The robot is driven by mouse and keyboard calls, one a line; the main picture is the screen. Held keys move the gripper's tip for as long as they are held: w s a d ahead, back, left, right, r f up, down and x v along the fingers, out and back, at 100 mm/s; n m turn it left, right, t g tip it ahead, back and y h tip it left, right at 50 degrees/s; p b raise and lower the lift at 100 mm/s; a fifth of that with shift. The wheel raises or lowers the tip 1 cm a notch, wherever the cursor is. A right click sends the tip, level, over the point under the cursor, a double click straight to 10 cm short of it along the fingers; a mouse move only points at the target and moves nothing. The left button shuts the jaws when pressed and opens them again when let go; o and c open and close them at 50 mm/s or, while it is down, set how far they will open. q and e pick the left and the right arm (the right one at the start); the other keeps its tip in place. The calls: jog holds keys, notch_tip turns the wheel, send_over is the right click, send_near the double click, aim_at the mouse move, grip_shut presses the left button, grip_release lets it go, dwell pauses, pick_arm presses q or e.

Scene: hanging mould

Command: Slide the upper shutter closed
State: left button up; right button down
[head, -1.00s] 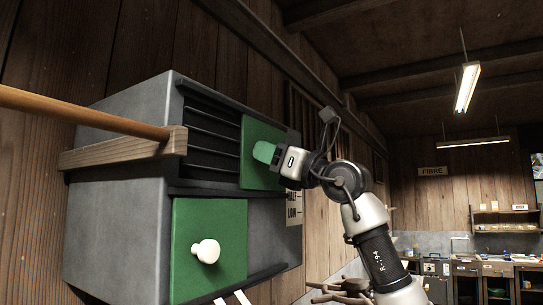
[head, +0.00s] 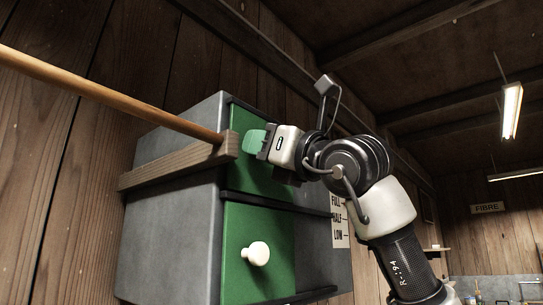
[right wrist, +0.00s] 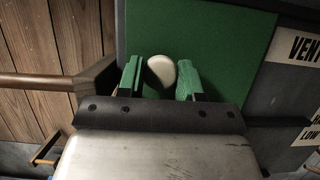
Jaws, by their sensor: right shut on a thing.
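The upper shutter (head: 262,182) is a green panel on the front of a grey metal box (head: 170,225). It sits at the left end of its track, and no louvres show beside it. My right gripper (head: 255,140) is at this shutter. In the right wrist view its green fingertips stand on either side of a white knob (right wrist: 161,70), shut on it, with the green upper shutter (right wrist: 225,45) behind. In the head view the knob is hidden by the fingers. My left gripper is not in view.
A lower green shutter (head: 270,285) with a white knob (head: 258,253) is below. A wooden rod (head: 100,93) runs to a wooden bar (head: 170,165) at the box's left side, close to my right gripper. A FULL/HALF/LOW label (head: 339,220) is at the right.

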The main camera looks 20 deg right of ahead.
jog(key=shift+a, duration=0.1)
jog(key=c, duration=1.1)
grip_release()
jog(key=o, duration=0.3)
jog(key=shift+s+a, duration=0.15)
jog(key=shift+a, duration=0.05)
jog(key=shift+o, duration=0.2)
jog(key=shift+d, duration=0.1)
jog(key=b+v, duration=0.5)
jog(key=v, duration=0.5)
jog(key=shift+s+f+b, duration=0.2)
jog(key=shift+s+b, duration=0.1)
jog(key=shift+d, duration=0.15)
